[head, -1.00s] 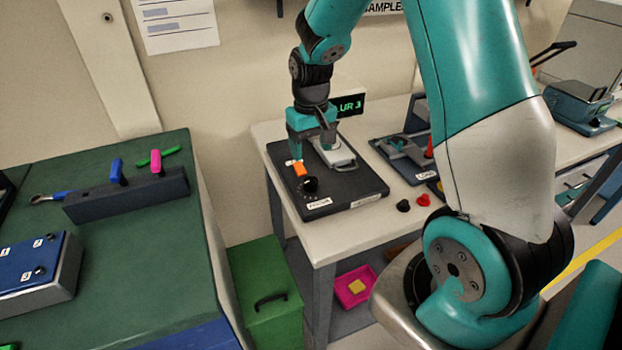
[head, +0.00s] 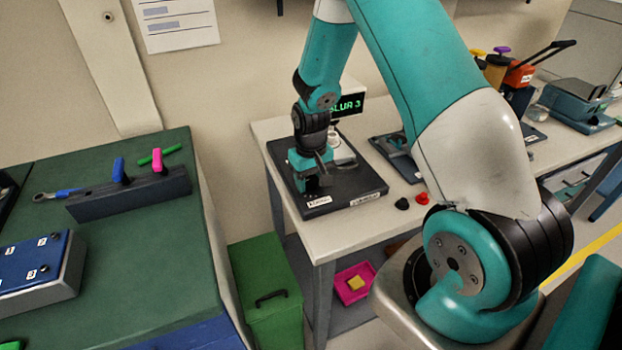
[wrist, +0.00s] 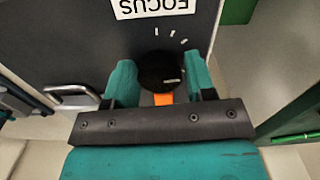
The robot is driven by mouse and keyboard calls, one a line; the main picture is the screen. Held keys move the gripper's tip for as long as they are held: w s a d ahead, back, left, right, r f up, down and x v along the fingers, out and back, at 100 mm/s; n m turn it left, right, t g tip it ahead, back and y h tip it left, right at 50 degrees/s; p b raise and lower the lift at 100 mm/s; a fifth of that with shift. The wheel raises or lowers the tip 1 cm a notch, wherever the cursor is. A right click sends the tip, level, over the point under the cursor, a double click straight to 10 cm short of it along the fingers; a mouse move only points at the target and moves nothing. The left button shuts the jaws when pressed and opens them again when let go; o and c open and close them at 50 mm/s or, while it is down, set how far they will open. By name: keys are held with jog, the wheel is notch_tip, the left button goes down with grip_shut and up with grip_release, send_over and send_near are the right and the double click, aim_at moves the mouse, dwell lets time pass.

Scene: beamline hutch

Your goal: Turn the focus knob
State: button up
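The focus knob is round and black with a white mark (wrist: 160,70). In the wrist view it lies between the two teal fingers of my gripper (wrist: 161,80), with a visible gap on each side. My gripper is open and straddles the knob; it also shows pointing down over the black instrument board in the head view (head: 312,186), where it hides the knob. An orange piece (wrist: 163,99) sits next to the knob, on the palm side. White ticks and an upside-down FOCUS label (wrist: 153,7) lie beyond the knob.
The black board (head: 352,183) lies on a pale table (head: 335,240). A metal handle (wrist: 72,95) stands left of the fingers in the wrist view. A green bin (head: 270,290) stands below left.

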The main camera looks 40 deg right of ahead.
jog(key=c, duration=0.5)
jog(key=shift+m, duration=0.3)
jog(key=m, duration=0.3)
jog(key=shift+m, duration=1.7)
jog(key=o, duration=0.9)
